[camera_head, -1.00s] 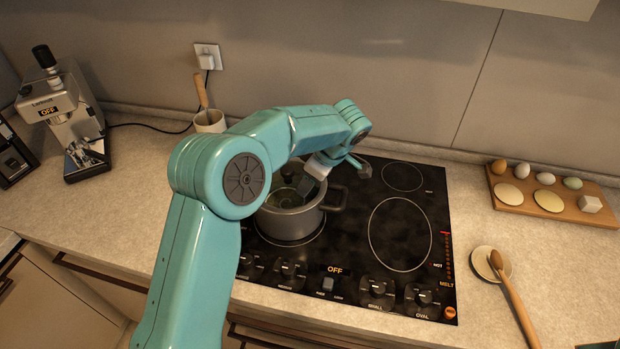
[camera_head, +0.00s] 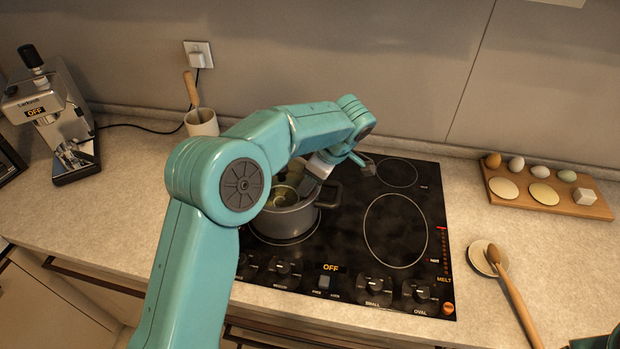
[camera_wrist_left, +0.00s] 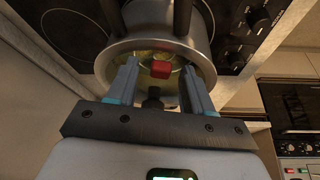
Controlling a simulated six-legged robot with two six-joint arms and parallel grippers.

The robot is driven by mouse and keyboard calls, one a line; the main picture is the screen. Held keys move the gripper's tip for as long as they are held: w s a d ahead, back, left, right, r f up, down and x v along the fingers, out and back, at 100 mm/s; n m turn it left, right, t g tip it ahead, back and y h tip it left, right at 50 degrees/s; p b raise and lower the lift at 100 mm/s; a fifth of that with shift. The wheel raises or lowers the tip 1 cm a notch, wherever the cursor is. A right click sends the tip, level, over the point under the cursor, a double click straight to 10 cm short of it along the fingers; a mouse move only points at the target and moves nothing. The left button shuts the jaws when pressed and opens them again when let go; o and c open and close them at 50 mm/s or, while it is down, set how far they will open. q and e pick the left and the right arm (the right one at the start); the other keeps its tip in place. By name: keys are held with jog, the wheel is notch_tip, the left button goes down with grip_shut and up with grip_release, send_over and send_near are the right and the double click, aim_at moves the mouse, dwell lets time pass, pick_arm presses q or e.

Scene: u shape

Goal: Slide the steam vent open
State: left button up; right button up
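My left gripper (camera_head: 318,172) is at the pot's top. In the left wrist view, a small red tab (camera_wrist_left: 161,69) lies on the lid, between the two spread fingers of the left gripper (camera_wrist_left: 159,78). It looks like the vent slider. The fingers are open with a gap on both sides of it; contact with the lid cannot be told.
The black cooktop (camera_head: 397,232) reads OFF. A wooden board (camera_head: 560,206) with eggs and discs lies at right. A wooden spoon (camera_head: 514,295) rests on a small plate. A cup (camera_head: 201,123) and coffee machine (camera_head: 50,110) stand at left.

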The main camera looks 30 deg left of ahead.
pick_arm(q)
jog(key=v, duration=1.6)
jog(key=shift+p, duration=0.4)
jog(key=shift+d+r, duration=0.1)
